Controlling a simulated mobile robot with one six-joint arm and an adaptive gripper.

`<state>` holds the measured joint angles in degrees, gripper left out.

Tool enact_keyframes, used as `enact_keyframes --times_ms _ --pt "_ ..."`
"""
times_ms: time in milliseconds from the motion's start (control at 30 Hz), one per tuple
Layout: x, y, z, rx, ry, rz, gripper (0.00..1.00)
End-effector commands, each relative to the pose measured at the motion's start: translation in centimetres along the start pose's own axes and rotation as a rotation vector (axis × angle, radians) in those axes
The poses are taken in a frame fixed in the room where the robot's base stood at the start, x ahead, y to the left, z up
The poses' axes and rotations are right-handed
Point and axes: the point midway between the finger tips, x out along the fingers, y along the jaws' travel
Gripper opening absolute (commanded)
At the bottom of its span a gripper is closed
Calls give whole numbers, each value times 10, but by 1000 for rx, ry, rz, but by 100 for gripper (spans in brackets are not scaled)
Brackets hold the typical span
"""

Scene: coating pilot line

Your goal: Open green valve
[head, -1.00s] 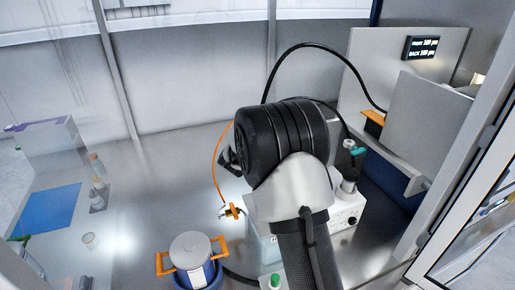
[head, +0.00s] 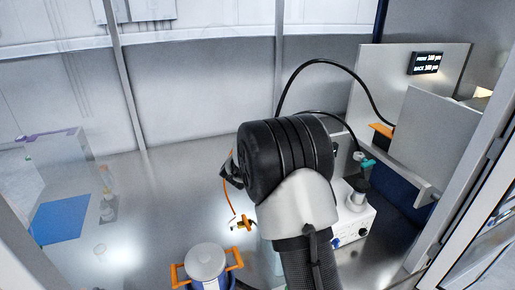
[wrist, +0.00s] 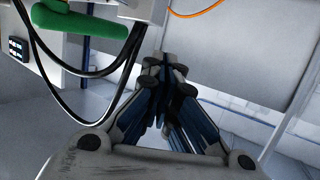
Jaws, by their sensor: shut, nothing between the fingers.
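A bright green lever-like handle (wrist: 85,20) shows at the upper left of the wrist view, close to a white box (wrist: 130,8). My gripper (wrist: 168,70) is shut and empty, with its fingertips to the right of the handle and apart from it. In the head view my gripper (head: 231,170) shows only in part, as my dark wrist hides most of it. A small teal handle (head: 368,163) stands on a fitting at the right of the head view. I cannot tell whether it is the same handle.
A lidded pot (head: 206,260) with orange handles stands at the bottom. A white instrument box (head: 352,222) is partly hidden behind my arm. Black hoses (head: 305,68) arch toward grey panels (head: 435,140) at the right. The metal floor (head: 165,190) left of my arm is largely clear.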

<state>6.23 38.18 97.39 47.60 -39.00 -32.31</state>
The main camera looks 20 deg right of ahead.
Motion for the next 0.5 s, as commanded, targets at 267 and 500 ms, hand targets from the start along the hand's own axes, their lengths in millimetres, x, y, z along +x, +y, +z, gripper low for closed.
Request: enact_keyframes --times_ms 267,500 --pt "-38 -53 -6 -2 1 -9 0" --pt "-54 -74 -8 -2 0 -8 0"
